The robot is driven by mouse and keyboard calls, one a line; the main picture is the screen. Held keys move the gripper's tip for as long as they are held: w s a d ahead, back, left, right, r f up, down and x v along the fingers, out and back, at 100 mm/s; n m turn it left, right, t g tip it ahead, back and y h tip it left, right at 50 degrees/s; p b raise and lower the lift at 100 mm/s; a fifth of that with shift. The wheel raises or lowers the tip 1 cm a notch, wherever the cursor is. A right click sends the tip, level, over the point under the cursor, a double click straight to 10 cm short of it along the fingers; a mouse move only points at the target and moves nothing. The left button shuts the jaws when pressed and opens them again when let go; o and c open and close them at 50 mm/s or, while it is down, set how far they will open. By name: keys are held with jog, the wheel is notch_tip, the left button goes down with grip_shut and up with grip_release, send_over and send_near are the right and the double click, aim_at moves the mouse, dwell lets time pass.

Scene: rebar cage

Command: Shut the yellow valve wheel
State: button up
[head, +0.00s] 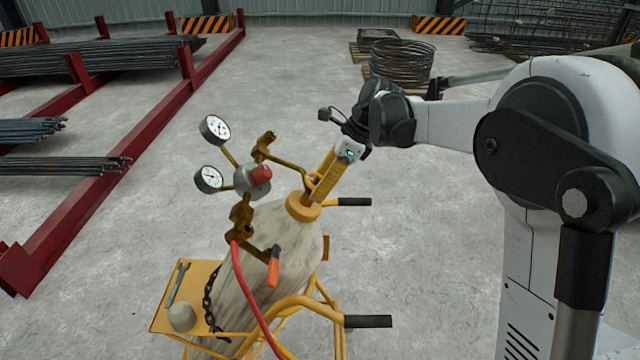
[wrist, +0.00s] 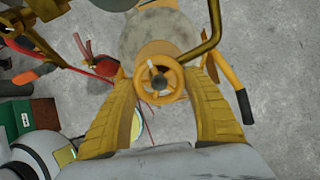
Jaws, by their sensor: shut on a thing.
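The yellow valve wheel (wrist: 159,82), small and spoked with a round hub, sits on top of the gas cylinder. My gripper (wrist: 163,74) has its two yellow fingers on either side of the wheel and is shut on it. In the head view my gripper (head: 318,178) comes down at a slant from the upper right onto the cylinder's top, and its fingers mostly hide the wheel there. The cylinder (head: 285,250) is pale and worn, with a yellow collar (head: 303,207) below the valve.
A brass regulator (head: 253,180) with two white gauges (head: 214,129) stands just left of my gripper. A red hose (head: 243,285) runs down from it. The cylinder rests on a yellow cart (head: 300,305) with black-gripped handles.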

jog(key=shift+m, duration=0.6)
jog(key=o, duration=1.2)
jog(key=v, duration=1.2)
jog(key=s+d+f+n+t+h+b, duration=0.2)
jog(key=s+d+f+n+b, duration=0.2)
jog(key=s+f+n, duration=0.3)
jog(key=s+d+f+n+t+h+b, duration=0.2)
jog(key=s+f+n+b, duration=0.4)
jog(key=s, duration=0.4)
jog(key=s+d+f+n+t+h+b, duration=0.1)
jog(key=s+d+f+n+t+b, duration=0.1)
jog(key=s+d+f+n+b, duration=0.3)
jog(key=s+f+n, duration=0.2)
jog(key=s+f, duration=0.2)
jog(key=shift+s+d+f+n+t+h, duration=0.35)
jog(key=shift+f+n+t+h, duration=0.05)
